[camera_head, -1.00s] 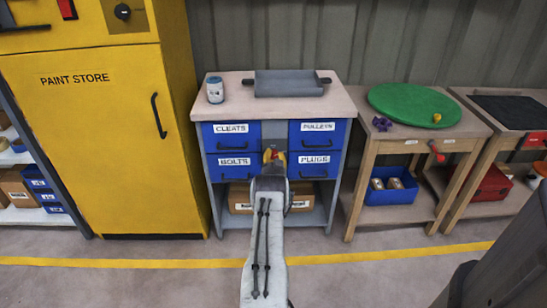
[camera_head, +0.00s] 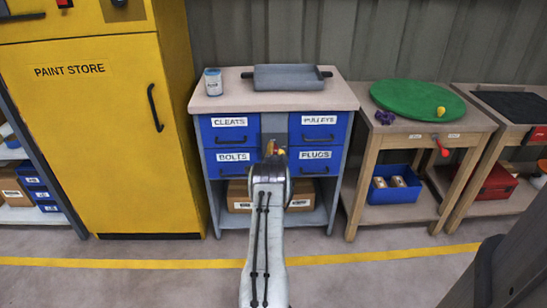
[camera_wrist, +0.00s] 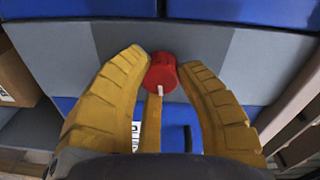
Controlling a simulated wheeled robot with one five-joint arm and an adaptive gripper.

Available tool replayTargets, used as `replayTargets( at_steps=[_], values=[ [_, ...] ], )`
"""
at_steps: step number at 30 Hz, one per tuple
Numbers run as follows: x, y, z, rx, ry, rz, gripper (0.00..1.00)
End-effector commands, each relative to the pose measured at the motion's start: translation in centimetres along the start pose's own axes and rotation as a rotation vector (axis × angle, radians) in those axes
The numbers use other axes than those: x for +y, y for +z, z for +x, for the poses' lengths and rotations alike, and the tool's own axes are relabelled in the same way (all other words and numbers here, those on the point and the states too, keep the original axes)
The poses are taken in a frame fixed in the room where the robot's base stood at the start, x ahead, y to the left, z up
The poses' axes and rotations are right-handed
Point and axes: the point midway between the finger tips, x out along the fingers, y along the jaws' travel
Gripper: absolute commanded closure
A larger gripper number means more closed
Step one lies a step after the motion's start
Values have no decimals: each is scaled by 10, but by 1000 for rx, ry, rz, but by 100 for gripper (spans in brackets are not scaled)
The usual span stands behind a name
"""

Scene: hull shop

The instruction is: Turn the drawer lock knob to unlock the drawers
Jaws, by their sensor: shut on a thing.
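The drawer lock knob (camera_wrist: 161,72) is red and round with a white mark pointing towards the bottom of the wrist view. It sits on the grey panel (camera_wrist: 225,50) of the cabinet. My gripper (camera_wrist: 165,60) has yellow fingers shut on the knob, one on each side. Blue drawers labelled CLEATS (camera_head: 230,134), PULLEYS (camera_head: 319,131), BOLTS (camera_head: 233,167) and PLUGS (camera_head: 315,163) all look closed.
The yellow paint store (camera_head: 95,135) stands close on the left. A wooden table (camera_head: 460,122) with a green disc (camera_head: 418,101) is on the right. The floor in front is clear.

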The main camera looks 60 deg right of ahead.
Motion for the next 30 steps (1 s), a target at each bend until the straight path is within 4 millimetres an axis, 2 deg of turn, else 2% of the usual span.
replayTargets(
  at_steps=[13, 30],
  values=[
    [-1, 1, 1, -1, -1, 102, 99],
    [-4, 1, 1, -2, -1, 119, 99]
  ],
)
